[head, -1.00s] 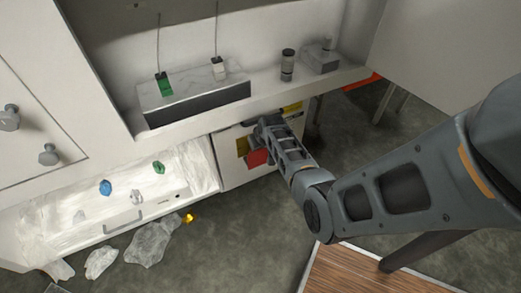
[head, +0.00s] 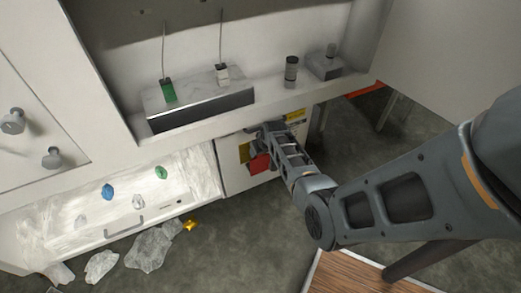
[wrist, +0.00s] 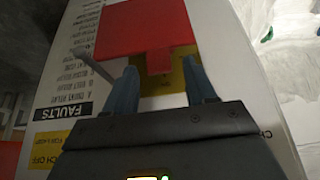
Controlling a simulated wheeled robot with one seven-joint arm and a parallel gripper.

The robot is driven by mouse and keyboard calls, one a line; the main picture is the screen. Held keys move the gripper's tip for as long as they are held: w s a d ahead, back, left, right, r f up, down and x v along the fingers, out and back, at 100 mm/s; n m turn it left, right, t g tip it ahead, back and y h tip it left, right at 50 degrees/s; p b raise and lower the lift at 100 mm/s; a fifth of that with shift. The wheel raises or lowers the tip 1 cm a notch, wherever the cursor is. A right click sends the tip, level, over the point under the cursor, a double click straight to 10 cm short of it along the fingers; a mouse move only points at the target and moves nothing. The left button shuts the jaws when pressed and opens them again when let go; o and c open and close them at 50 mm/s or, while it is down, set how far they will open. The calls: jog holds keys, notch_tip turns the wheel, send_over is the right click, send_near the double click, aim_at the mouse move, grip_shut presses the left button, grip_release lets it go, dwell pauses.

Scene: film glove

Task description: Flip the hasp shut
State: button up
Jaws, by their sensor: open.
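A red plate with a narrow tab, which looks like the hasp (wrist: 146,28), shows at the top of the wrist view. It also shows as a red square in the head view (head: 260,163), on the front of a white cabinet (head: 232,178). A yellow plate (wrist: 176,78) lies behind the tab. My gripper (wrist: 162,78) is open and empty, with its blue-grey fingers either side of the tab and yellow plate. I cannot tell whether they touch. In the head view my gripper (head: 258,140) is close to the cabinet front, partly hidden by my arm.
A counter edge (head: 262,103) overhangs the cabinet. A marble-topped block (head: 199,92) and a dark cylinder (head: 291,72) stand on it. A plastic-covered drawer front (head: 130,203) is at left, with crumpled film (head: 150,248) on the floor. A wooden tabletop (head: 345,275) is at the bottom.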

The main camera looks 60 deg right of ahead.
jog(key=shift+r, duration=0.1)
jog(key=p+v, duration=0.2)
jog(key=v, duration=0.5)
jog(key=shift+s+a+r, duration=0.15)
jog(key=shift+r, duration=0.15)
dwell(0.3)
jog(key=s+a+r+n+t+h+p, duration=0.1)
jog(key=s+a+r+n+t, duration=0.3)
jog(key=s+a, duration=0.45)
jog(key=s+a+r+n+t+p, duration=0.1)
jog(key=s+a+r+p, duration=0.1)
jog(key=s+a+r, duration=0.6)
jog(key=s+a+r+n+t+y, duration=0.1)
jog(key=s+a+r+t+y, duration=0.1)
jog(key=s+a+r, duration=0.3)
jog(key=s+a+r+n+t+y+p, duration=0.1)
jog(key=s+a+r, duration=0.4)
jog(key=a+r, duration=0.7)
notch_tip(320, 180, up, 6)
jog(key=t+y, duration=0.1)
jog(key=t, duration=0.1)
jog(key=shift+a+t, duration=0.3)
jog(key=shift+a, duration=0.1)
